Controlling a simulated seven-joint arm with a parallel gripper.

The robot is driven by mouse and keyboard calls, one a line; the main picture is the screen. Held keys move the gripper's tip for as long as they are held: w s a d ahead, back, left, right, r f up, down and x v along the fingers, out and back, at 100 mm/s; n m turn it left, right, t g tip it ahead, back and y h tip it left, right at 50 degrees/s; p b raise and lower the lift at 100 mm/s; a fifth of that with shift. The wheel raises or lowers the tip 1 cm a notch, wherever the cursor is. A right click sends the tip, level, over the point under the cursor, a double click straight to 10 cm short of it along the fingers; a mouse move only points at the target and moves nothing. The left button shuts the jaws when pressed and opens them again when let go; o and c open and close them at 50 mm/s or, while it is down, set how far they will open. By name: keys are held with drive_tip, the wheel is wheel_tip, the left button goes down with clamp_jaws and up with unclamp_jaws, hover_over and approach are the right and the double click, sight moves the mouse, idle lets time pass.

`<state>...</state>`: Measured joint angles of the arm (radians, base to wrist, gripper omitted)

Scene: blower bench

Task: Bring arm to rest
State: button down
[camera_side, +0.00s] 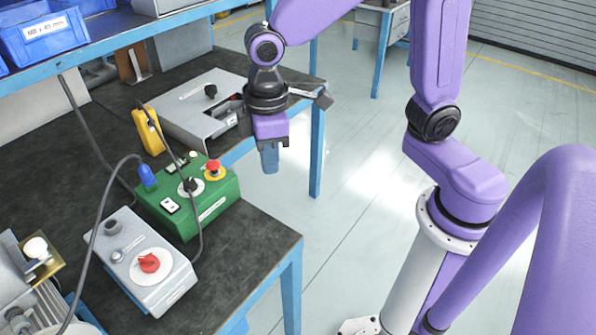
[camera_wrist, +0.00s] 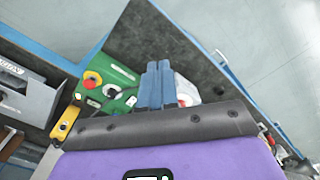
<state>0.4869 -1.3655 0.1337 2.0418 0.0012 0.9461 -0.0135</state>
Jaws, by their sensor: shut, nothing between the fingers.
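My gripper (camera_side: 270,158) is purple with blue fingers, and it hangs pointing down in the side view. Its fingertips are together and hold nothing. It is beyond the bench edge, to the right of and higher than the green control box (camera_side: 189,197). In the wrist view the two blue fingers (camera_wrist: 157,82) lie side by side, with the green box (camera_wrist: 112,100) behind them to the left. My gripper touches nothing that I can see.
The dark bench top (camera_side: 245,240) carries a grey box with a red knob (camera_side: 149,264), a yellow device (camera_side: 149,131) and a grey metal fixture (camera_side: 200,105). Cables run over the boxes. Blue bins (camera_side: 42,33) stand on a shelf at upper left. Open floor lies right of the bench.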

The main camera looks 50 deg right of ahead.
drive_tip(key=c, duration=1.7)
unclamp_jaws()
drive_tip(key=s+d, duration=0.3)
drive_tip(key=s, duration=0.1)
drive_tip(key=s+d+n, duration=0.1)
drive_tip(key=s+d, duration=0.3)
drive_tip(key=s, duration=0.1)
drive_tip(key=s+d+n, duration=0.1)
drive_tip(key=s+d, duration=0.3)
drive_tip(key=s, duration=0.1)
drive_tip(key=shift+s+d+f, duration=0.15)
drive_tip(key=shift+s+d, duration=0.1)
drive_tip(key=shift+c, duration=0.2)
drive_tip(key=o, duration=0.5)
drive_tip(key=shift+s+d, duration=0.2)
drive_tip(key=o, duration=1.2)
drive_tip(key=shift+f, duration=0.1)
drive_tip(key=shift+o, duration=0.2)
drive_tip(key=w+a+f+t+y, duration=0.3)
drive_tip(key=w+a, duration=0.4)
drive_tip(key=a, duration=0.6)
drive_tip(key=w+a+f+m+t+y, duration=0.1)
drive_tip(key=w+a+f+t+y, duration=0.2)
drive_tip(key=w+a, duration=0.5)
drive_tip(key=w+a+f+m+t+y, duration=0.1)
drive_tip(key=w+a+f+y, duration=0.3)
drive_tip(key=a, duration=1.6)
drive_tip(key=shift+w+f+t+y, duration=0.3)
drive_tip(key=shift+w+f+t, duration=0.6)
drive_tip(key=shift+w+f, duration=0.85)
